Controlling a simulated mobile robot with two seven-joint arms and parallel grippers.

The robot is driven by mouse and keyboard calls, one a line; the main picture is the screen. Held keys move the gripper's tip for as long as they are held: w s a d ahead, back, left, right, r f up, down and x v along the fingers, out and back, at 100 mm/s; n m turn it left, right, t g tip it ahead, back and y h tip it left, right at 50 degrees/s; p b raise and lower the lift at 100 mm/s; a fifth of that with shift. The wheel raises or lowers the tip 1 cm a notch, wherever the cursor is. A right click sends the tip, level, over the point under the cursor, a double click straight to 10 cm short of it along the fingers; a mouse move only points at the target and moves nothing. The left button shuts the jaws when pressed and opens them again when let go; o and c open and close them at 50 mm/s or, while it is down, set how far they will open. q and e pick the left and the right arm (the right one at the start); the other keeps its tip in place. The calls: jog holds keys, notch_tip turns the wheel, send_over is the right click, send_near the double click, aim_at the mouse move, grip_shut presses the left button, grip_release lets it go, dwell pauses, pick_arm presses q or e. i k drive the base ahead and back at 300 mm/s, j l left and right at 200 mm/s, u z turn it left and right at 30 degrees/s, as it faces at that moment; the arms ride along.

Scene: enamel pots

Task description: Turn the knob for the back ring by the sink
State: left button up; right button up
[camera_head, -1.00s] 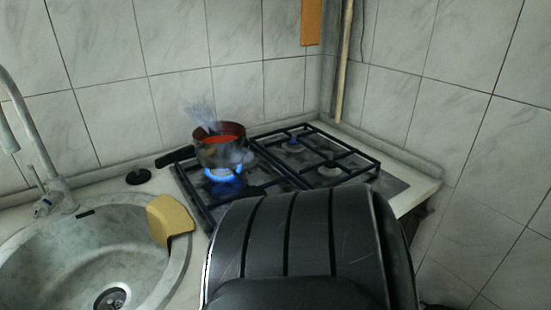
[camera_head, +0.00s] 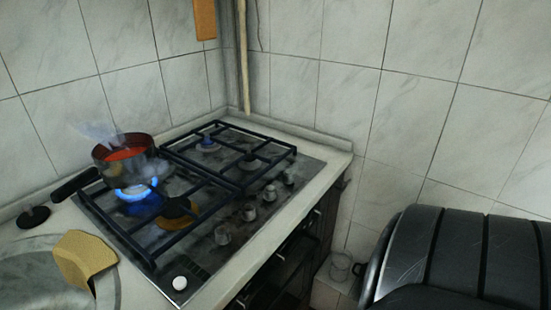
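The gas hob (camera_head: 190,270) is at the left-centre, with a row of several grey knobs along its front edge. The back ring by the sink burns with a blue flame (camera_head: 133,192) under a dark pot (camera_head: 113,175). The pot holds something red and gives off steam. I cannot tell which knob serves that ring. Neither of my grippers is in view.
The sink (camera_head: 30,285) is at the lower left, with a yellow cloth (camera_head: 84,260) over its edge. The pot's handle (camera_head: 75,185) points left. A white button (camera_head: 179,283) is on the hob's near corner.

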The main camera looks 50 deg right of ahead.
aim_at(225, 239)
jog(key=i+j+z, duration=0.1)
jog(key=z, duration=1.35)
